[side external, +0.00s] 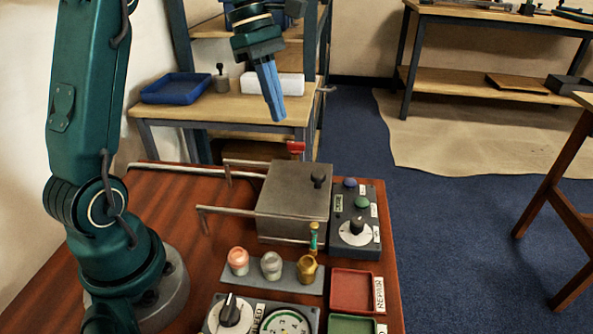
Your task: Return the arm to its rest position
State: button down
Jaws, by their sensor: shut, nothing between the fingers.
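My gripper (275,108) has blue fingers that are closed together with nothing between them. It hangs at the top middle of the side view, pointing down and slightly right. It is in the air, above and behind the grey metal box (285,200) in the picture, and touches nothing that I can see. The box has a dark knob on its lid and stands on the red-brown table (200,243).
A control box (355,225) with a dial stands right of the metal box. A grey rack (240,275) holds several small pots. A red tray (353,290) and a green tray (352,325) lie in front. Pipes (215,209) run left of the box. A shelf bench (220,108) stands behind.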

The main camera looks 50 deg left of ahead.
jog(key=s+d+r+m+t+y, duration=0.2)
jog(key=s+d+r+m, duration=0.45)
jog(key=s+d, duration=0.2)
jog(key=s+f+m+t+y, duration=0.1)
jog(key=s+f+m+t, duration=0.1)
jog(key=s+f+m, duration=0.3)
notch_tip(320, 180, down, 4)
jog(key=d+m, duration=0.1)
jog(key=m, duration=0.9)
jog(key=shift+s+f+t, duration=0.25)
jog(key=shift+s+t, duration=0.05)
